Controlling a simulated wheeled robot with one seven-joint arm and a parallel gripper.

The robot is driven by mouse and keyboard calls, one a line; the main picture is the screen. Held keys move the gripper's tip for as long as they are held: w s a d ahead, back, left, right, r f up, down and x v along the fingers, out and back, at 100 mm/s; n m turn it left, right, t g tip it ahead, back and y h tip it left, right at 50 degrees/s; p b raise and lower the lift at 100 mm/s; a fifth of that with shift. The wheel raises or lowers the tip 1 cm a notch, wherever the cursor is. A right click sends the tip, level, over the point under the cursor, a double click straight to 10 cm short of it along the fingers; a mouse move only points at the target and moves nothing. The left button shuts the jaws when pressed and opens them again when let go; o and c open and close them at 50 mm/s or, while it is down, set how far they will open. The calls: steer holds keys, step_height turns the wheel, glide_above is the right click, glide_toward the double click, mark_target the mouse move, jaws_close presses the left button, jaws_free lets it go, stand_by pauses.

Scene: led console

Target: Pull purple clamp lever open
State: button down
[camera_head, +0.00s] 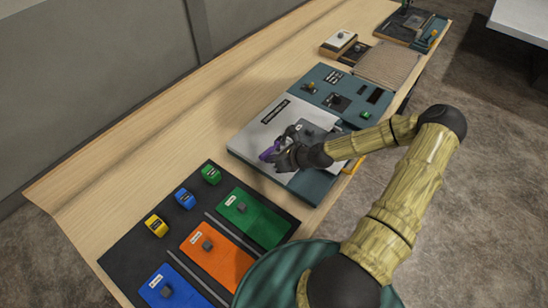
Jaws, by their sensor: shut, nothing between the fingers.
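The purple clamp lever (267,155) shows as a small purple patch on the light grey panel (262,138) of the console, just left of my gripper. My gripper (280,155) is shut, with its dark fingers right beside the lever. Whether they touch it I cannot tell. The gripper hides part of the lever and clamp, so the lever's exact angle is unclear. A dark clamp plate (311,132) lies on the panel behind the gripper.
A dark board (128,240) with green (255,219), orange and blue panels and several small coloured blocks lies nearer. A teal panel (322,80) with switches and a tan pad (386,66) lie farther along the wooden table (130,145). The table's left strip is clear.

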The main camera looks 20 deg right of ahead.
steer(key=shift+s+a, duration=0.2)
steer(key=shift+a, duration=0.05)
steer(key=shift+d+r, duration=0.15)
steer(key=shift+d, duration=0.4)
steer(key=shift+s+a+r, duration=0.1)
steer(key=shift+a, duration=0.05)
steer(key=shift+a, duration=0.1)
